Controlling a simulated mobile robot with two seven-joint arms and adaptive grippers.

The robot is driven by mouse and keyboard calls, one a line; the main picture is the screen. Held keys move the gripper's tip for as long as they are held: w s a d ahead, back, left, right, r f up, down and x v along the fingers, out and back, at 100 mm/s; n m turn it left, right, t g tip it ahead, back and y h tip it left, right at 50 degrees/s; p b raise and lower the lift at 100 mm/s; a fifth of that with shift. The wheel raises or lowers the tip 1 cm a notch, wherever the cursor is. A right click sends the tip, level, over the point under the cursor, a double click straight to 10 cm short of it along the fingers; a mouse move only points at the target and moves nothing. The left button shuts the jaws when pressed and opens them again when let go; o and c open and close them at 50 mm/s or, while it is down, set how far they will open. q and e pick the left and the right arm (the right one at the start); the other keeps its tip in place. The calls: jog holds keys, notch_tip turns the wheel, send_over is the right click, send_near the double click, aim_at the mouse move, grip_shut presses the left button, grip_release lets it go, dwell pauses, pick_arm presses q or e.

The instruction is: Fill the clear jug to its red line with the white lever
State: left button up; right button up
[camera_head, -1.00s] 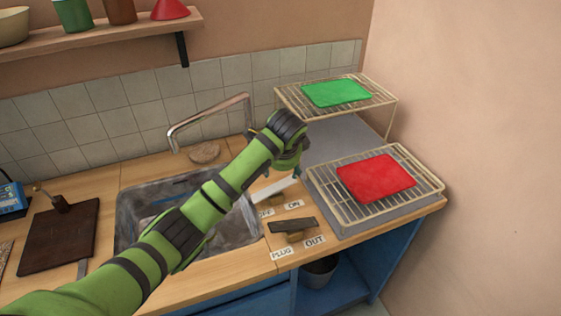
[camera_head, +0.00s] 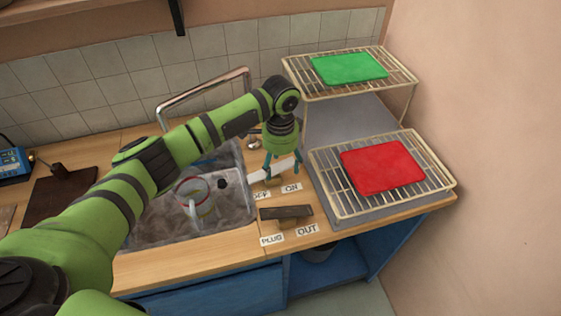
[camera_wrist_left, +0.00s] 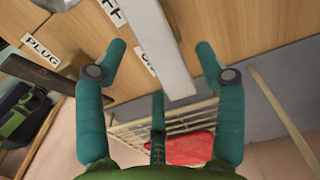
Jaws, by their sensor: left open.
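The white lever (camera_head: 256,176) lies on the counter beside the OFF and ON labels, right of the sink. My left gripper (camera_head: 282,168) points down over it, open. In the left wrist view the lever (camera_wrist_left: 158,45) runs between the spread fingers, with a gap on both sides. The clear jug (camera_head: 193,197) stands in the sink with a red ring near its top. Its water level is too small to tell. My right gripper is not in view.
The sink (camera_head: 150,228) has a metal spout (camera_head: 205,86) behind it. A dark lever (camera_head: 286,212) by the PLUG and OUT labels sits just in front. Wire racks with a red mat (camera_head: 383,167) and a green mat (camera_head: 348,68) stand to the right.

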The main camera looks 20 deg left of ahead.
pick_arm(q)
jog(key=shift+f, duration=0.35)
jog(key=c, duration=1.2)
jog(key=shift+o, duration=0.2)
jog(key=shift+d+g+y+p, duration=0.2)
jog(key=shift+g+y+p, duration=0.1)
jog(key=shift+y+p, duration=0.2)
jog(key=shift+w+d+f+g+y+b, duration=0.2)
jog(key=shift+f+g+y+b, duration=0.25)
jog(key=shift+y, duration=0.25)
jog(key=shift+g, duration=0.25)
jog(key=shift+r, duration=0.1)
jog(key=o, duration=1.2)
jog(key=shift+c, duration=0.2)
